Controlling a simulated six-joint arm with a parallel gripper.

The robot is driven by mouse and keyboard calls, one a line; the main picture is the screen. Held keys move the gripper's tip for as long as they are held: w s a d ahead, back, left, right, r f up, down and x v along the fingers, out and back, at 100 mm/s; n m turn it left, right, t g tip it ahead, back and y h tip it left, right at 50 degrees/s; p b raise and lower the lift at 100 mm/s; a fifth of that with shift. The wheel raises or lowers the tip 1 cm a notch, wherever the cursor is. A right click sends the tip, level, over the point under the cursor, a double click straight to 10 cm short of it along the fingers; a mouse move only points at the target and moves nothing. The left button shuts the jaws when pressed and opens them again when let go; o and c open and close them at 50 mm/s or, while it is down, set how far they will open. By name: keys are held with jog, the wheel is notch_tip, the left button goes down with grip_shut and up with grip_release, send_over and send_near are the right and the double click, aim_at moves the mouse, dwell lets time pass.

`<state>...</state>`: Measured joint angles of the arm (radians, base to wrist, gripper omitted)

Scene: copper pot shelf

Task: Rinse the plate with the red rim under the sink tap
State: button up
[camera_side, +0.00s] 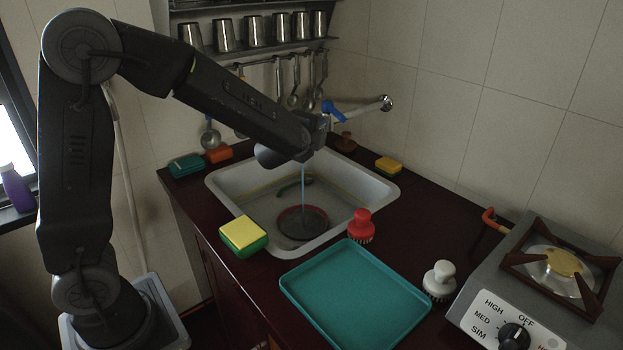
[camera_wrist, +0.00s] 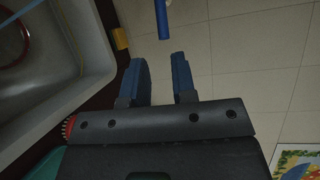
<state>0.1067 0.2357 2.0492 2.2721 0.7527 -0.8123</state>
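The plate with the red rim (camera_side: 303,222) lies in the sink basin (camera_side: 350,197). A thin stream of water (camera_side: 304,190) falls onto it. Part of its red rim (camera_wrist: 14,62) shows at the left of the wrist view. The tap (camera_side: 362,111) comes out of the wall and has a blue lever (camera_side: 333,110). My gripper (camera_side: 323,122) is above the sink, close to the lever, and hides part of the tap. In the wrist view my gripper (camera_wrist: 160,58) is open and empty, with the blue lever (camera_wrist: 162,19) just beyond its fingertips.
A yellow-green sponge (camera_side: 243,234), a red brush (camera_side: 361,226) and a teal tray (camera_side: 355,295) stand in front of the sink. A white brush (camera_side: 439,279) and a stove (camera_side: 545,285) are at the right. Utensils and metal cups (camera_side: 255,32) are behind.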

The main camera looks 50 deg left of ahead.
jog(key=a+f+n+g, duration=0.1)
jog(key=a+f+n+g+h, duration=0.1)
jog(key=a+f, duration=0.1)
jog(key=a+f+g, duration=0.1)
jog(key=shift+s+a+f+n+h, duration=0.2)
jog(key=shift+s+n+h, duration=0.1)
jog(key=shift+s+n, duration=0.1)
grip_shut()
jog(key=n+t+h, duration=0.3)
jog(key=n+h, duration=0.5)
jog(key=h, duration=0.3)
send_near(335, 114)
jog(key=x, duration=0.7)
jog(key=shift+w+f, duration=0.1)
jog(key=shift+w, duration=0.2)
